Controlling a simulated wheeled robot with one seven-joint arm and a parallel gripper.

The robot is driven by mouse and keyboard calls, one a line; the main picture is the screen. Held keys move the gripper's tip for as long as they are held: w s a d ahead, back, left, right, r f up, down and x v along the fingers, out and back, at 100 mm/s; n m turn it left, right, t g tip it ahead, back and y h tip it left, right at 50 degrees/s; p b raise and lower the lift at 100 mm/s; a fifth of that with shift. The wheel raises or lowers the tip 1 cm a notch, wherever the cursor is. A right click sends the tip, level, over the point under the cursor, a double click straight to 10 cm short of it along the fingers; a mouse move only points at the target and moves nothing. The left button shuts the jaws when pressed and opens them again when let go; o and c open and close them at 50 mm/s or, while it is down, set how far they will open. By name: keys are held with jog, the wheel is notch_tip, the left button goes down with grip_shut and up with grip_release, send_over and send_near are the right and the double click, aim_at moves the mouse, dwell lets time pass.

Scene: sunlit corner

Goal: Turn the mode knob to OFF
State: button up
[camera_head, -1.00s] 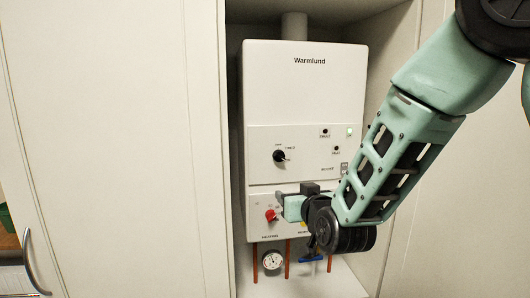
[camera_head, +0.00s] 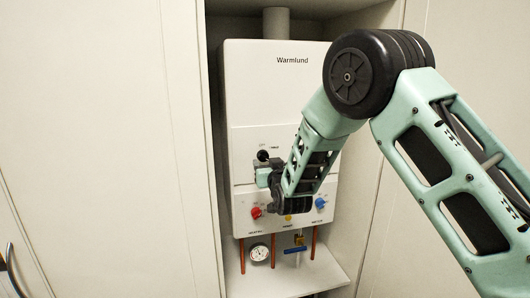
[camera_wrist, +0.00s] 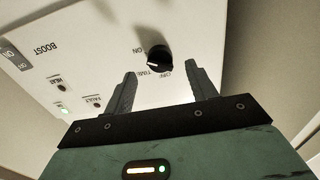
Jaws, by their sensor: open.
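The mode knob is a black round knob on the front of the white Warmlund boiler (camera_head: 270,85). In the head view the knob (camera_head: 263,156) shows just above my gripper (camera_head: 262,171), with part of the lettering around it covered. In the wrist view the knob (camera_wrist: 159,59) has a pale mark on its face and upside-down lettering around it, including ON. Which setting the mark points to is too small to tell. My gripper (camera_wrist: 161,69) is open, its two fingers on either side of the knob in the picture. I cannot tell whether they touch it.
Below are a red knob (camera_head: 256,212), a blue knob (camera_head: 320,202), a gauge (camera_head: 259,252) and copper pipes. The boiler stands in a cupboard recess with walls close on both sides. Small lights and a BOOST switch (camera_wrist: 17,58) show in the wrist view.

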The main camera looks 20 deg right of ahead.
aim_at(265, 159)
jog(key=shift+w+p, duration=0.7)
jog(key=shift+w, duration=1.35)
jog(key=shift+c, duration=0.4)
jog(key=c, duration=0.9)
